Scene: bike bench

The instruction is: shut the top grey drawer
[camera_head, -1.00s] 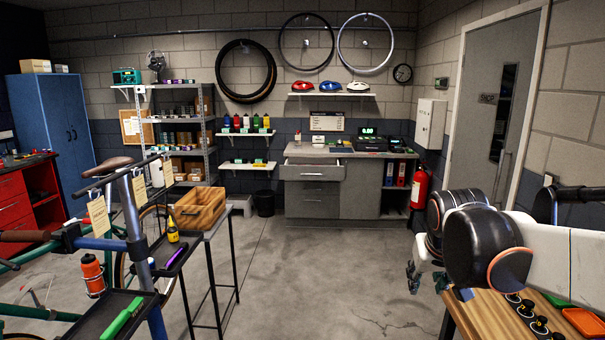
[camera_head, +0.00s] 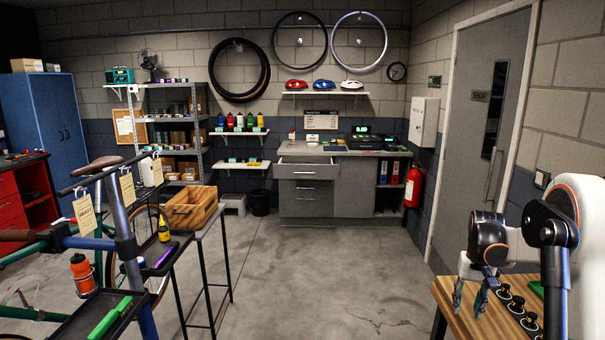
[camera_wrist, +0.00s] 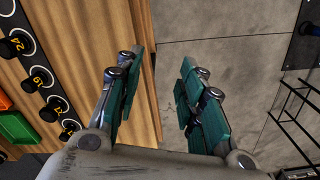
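The top grey drawer (camera_head: 308,171) is in the counter unit at the back wall. It stands pulled out, with its front ahead of the drawers below it. Its handle shows on the front. My gripper (camera_head: 471,308) is at the right of the head view, far from the drawer, over the edge of the wooden bench. In the wrist view my gripper (camera_wrist: 158,95) has its teal fingers spread apart with nothing between them. The drawer does not show in the wrist view.
The wooden bench (camera_head: 480,322) with round black numbered pieces lies under my gripper. A bike on a stand and a thin-legged table with a wooden crate (camera_head: 190,208) stand at the left. A fire extinguisher (camera_head: 413,186) hangs right of the counter. The floor between is clear.

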